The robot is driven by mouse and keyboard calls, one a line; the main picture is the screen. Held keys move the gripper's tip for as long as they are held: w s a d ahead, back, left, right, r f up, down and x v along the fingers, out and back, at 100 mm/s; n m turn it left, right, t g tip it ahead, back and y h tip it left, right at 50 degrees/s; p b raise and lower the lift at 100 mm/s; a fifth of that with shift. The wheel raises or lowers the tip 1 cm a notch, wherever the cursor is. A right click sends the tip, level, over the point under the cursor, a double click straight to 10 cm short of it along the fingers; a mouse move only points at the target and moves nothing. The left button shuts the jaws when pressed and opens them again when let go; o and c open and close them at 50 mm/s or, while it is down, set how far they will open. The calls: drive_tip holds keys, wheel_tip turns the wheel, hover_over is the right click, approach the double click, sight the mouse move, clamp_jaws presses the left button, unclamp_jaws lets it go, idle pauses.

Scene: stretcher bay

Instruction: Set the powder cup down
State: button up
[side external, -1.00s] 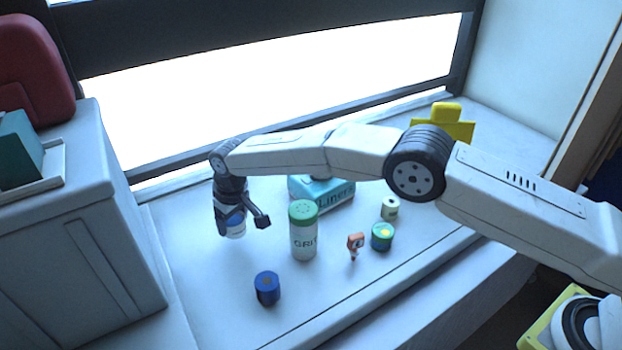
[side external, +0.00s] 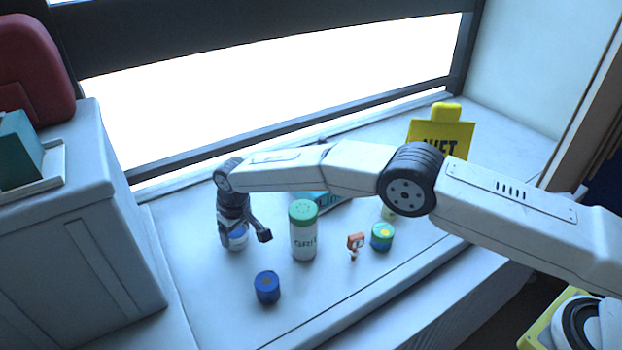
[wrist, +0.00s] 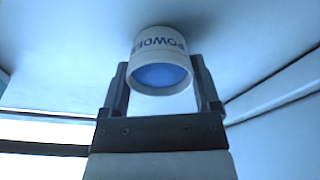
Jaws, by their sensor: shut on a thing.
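The powder cup (wrist: 161,60) is white with blue "POWDE" lettering and a blue round face toward the wrist camera. My gripper (wrist: 162,85) is shut on it, with one finger on each side. In the side view my gripper (side external: 235,236) points down at the left of the white surface, and the cup (side external: 237,243) shows partly below the fingers. The cup is low over the surface; I cannot tell whether its base touches it.
A green-lidded grit shaker (side external: 303,232) stands just right of my gripper, and a blue cylinder (side external: 267,288) stands in front. A small orange item (side external: 355,243) and a green tin (side external: 381,237) are further right. A teal liners box (side external: 322,199) and yellow sign (side external: 440,136) are behind.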

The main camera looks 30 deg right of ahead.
sight(244, 245)
drive_tip(key=o, duration=1.1)
drive_tip(key=shift+c, duration=0.2)
drive_tip(key=shift+r, duration=0.15)
wheel_tip(244, 245, up, 12)
drive_tip(key=s, duration=0.1)
drive_tip(key=shift+s+d, duration=0.35)
